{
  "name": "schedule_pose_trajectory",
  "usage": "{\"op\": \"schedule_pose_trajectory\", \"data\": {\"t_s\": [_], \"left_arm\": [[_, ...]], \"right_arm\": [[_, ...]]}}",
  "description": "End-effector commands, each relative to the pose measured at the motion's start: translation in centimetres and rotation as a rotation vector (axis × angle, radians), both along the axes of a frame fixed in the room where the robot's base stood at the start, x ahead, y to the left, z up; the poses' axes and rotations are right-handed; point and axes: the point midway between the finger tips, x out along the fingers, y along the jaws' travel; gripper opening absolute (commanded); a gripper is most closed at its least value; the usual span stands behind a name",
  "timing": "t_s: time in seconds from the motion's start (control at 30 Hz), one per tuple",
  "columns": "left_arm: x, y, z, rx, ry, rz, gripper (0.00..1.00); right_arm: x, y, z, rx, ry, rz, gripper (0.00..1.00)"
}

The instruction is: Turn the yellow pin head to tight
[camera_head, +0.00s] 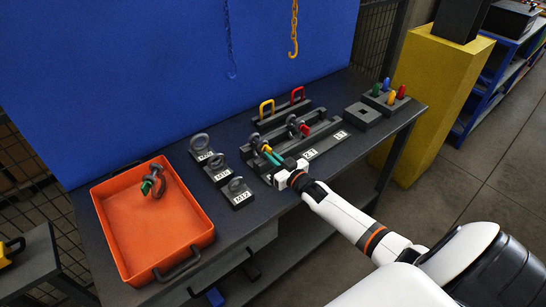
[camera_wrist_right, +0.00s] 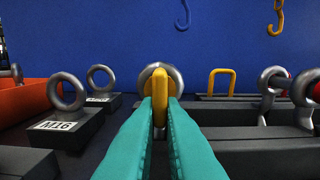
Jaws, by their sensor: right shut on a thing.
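The yellow pin head (camera_wrist_right: 159,97) is between the teal fingertips of my right gripper (camera_wrist_right: 160,112), which is shut on it. It sits in front of a grey metal shackle (camera_wrist_right: 148,72), which is partly hidden behind it and the fingers. In the head view the yellow pin head (camera_head: 266,149) shows small at the tips of my right gripper (camera_head: 270,157), over the dark fixture labelled 2 T (camera_head: 310,154). How tightly the pin sits cannot be told. My left gripper is not in view.
A second shackle (camera_head: 292,122) with a red pin head (camera_head: 306,130) stands close to the right. Eye bolts on blocks, including M16 (camera_wrist_right: 66,90), stand left. An orange tray (camera_head: 205,232) holds a green-pinned shackle (camera_head: 154,183). Yellow (camera_head: 267,103) and red (camera_head: 297,91) handles stand behind.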

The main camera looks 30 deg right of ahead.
Motion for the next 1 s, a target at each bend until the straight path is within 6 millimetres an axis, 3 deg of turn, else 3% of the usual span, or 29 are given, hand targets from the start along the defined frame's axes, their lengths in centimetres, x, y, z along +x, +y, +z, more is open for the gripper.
{"op": "schedule_pose_trajectory", "data": {"t_s": [0.57, 0.6, 0.7, 1.0], "left_arm": [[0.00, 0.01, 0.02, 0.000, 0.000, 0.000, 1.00], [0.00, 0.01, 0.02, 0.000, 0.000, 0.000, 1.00], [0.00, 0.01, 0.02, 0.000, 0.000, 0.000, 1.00], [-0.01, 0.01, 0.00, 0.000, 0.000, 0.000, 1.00]], "right_arm": [[-0.06, 0.09, -0.16, 0.031, 0.006, 0.001, 0.00], [-0.06, 0.09, -0.17, 0.031, 0.006, 0.001, 0.13], [-0.05, 0.08, -0.14, 0.031, 0.005, 0.001, 0.29], [-0.11, 0.04, -0.07, 0.030, 0.003, 0.000, 0.30]]}}
